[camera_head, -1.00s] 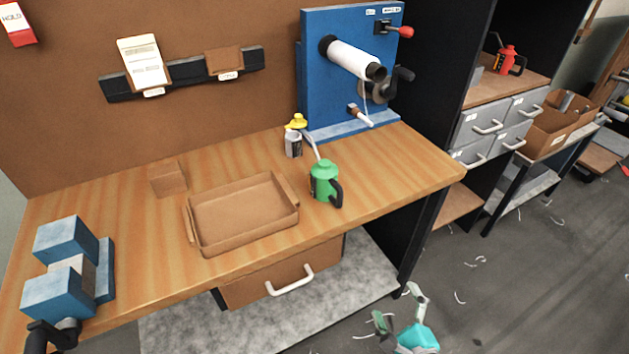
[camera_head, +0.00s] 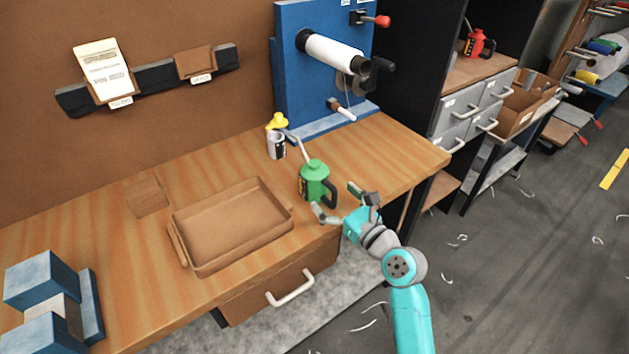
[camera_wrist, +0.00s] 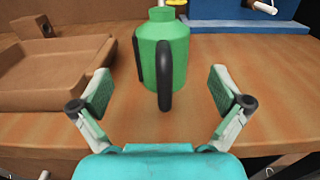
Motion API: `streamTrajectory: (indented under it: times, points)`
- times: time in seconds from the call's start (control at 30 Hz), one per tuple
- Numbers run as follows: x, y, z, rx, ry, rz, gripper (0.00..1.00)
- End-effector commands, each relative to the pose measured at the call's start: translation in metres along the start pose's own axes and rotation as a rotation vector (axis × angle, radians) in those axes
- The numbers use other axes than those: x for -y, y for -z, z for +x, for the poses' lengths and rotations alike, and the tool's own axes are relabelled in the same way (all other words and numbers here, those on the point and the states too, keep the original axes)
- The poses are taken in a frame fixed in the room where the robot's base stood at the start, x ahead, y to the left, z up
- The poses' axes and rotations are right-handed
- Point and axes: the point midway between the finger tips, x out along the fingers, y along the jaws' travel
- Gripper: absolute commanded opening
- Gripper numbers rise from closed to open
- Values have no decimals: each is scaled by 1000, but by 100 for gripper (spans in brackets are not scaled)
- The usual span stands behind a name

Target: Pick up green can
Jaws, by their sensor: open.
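The green can (camera_head: 313,178) stands upright on the wooden workbench, right of the brown tray, with a black handle and a long pale spout. In the wrist view the green can (camera_wrist: 163,55) is straight ahead, its black handle facing me. My gripper (camera_head: 337,203) is open and empty at the bench's front edge, close in front of the can. In the wrist view the fingers of my gripper (camera_wrist: 162,92) are spread to either side of the handle, apart from it. The lower spout is partly hidden behind the can.
A brown tray (camera_head: 178,252) lies left of the can. A small grey container with a yellow top (camera_head: 277,146) stands behind it. A blue winding machine (camera_head: 290,75) stands at the back, and a blue vise (camera_head: 45,280) at the left. Bench to the can's right is clear.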

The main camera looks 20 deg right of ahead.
Motion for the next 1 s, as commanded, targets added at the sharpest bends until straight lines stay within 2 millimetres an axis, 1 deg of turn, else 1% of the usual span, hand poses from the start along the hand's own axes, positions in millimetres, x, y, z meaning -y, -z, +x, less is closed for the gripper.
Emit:
streamTrajectory:
  times: [0.17, 0.27, 0.4, 0.5, 0.6, 0.83, 0.87, 0.9, 0.97, 1.0]
  points:
    - [0, 0, 11, 0, -1, -1, 100]
    - [1, -1, 22, 1, -2, -2, 100]
    - [4, -1, 42, 1, -1, -1, 100]
    - [3, -1, 53, 0, -1, -1, 100]
    - [4, -1, 58, 0, 0, -2, 100]
    - [4, 0, 58, 0, 1, -2, 100]
    - [4, 0, 58, 0, 1, -2, 92]
    - [4, 0, 58, 0, 1, -2, 82]
    - [4, 0, 58, 0, 1, -2, 68]
    - [4, 0, 58, 0, 1, -1, 57]
